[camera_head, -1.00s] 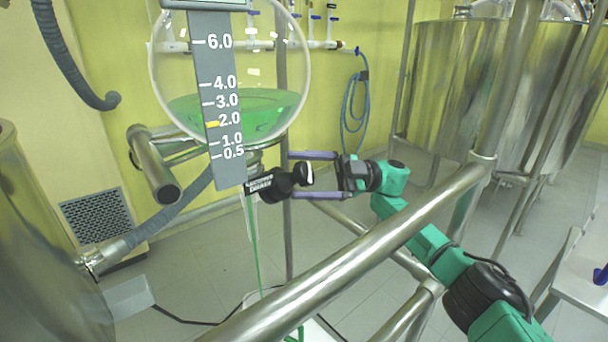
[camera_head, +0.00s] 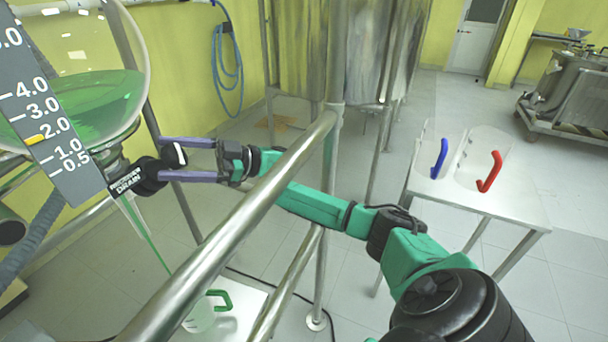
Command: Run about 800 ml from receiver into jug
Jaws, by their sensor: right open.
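The round glass receiver (camera_head: 90,90) at the left holds green liquid. Its grey scale (camera_head: 52,130) has a yellow marker close to 2.0. Under it is the black drain valve (camera_head: 135,178), with a black and white handle (camera_head: 174,156). A thin green stream (camera_head: 150,245) runs down from the outlet towards a clear jug (camera_head: 200,320) with a green handle. The rail hides part of the jug, so its liquid level cannot be read. My right gripper (camera_head: 170,159) is open, its purple fingers above and below the valve handle. My left gripper is out of view.
A steel rail (camera_head: 255,205) crosses in front of my right arm. The jug stands on a low white surface (camera_head: 238,322). A side table (camera_head: 480,205) at the right holds jugs with blue (camera_head: 439,158) and red (camera_head: 490,172) handles. Steel tanks (camera_head: 350,45) stand behind.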

